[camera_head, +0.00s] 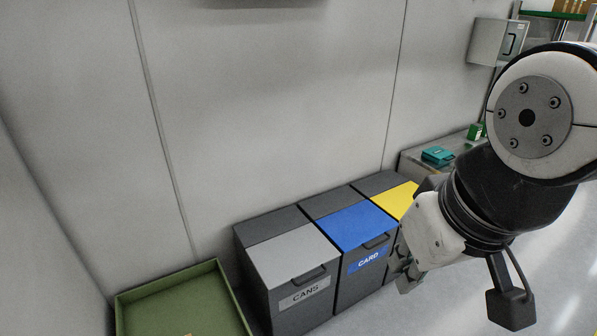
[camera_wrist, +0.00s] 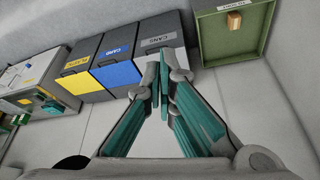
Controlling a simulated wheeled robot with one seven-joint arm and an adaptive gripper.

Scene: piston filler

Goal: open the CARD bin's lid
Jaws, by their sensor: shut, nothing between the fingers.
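The CARD bin (camera_head: 352,279) is the middle one of a row of dark bins against the wall. Its blue lid (camera_head: 350,225) lies flat and shut, with a dark handle at the front edge and a blue CARD label on the front. The blue lid also shows in the wrist view (camera_wrist: 122,73), left of the fingers. My gripper (camera_head: 403,284) is to the right of the CARD label in the head view, in front of the yellow-lidded bin. In the wrist view its teal fingers (camera_wrist: 160,70) meet at the tips, shut and empty. Contact with a bin is not visible.
The CANS bin (camera_head: 290,256) with a grey lid stands left of CARD. The yellow-lidded bin (camera_head: 396,200) stands right, partly hidden by my arm. A green tray (camera_head: 125,303) lies at lower left. A bench (camera_head: 412,160) holds a teal item. Floor before the bins is clear.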

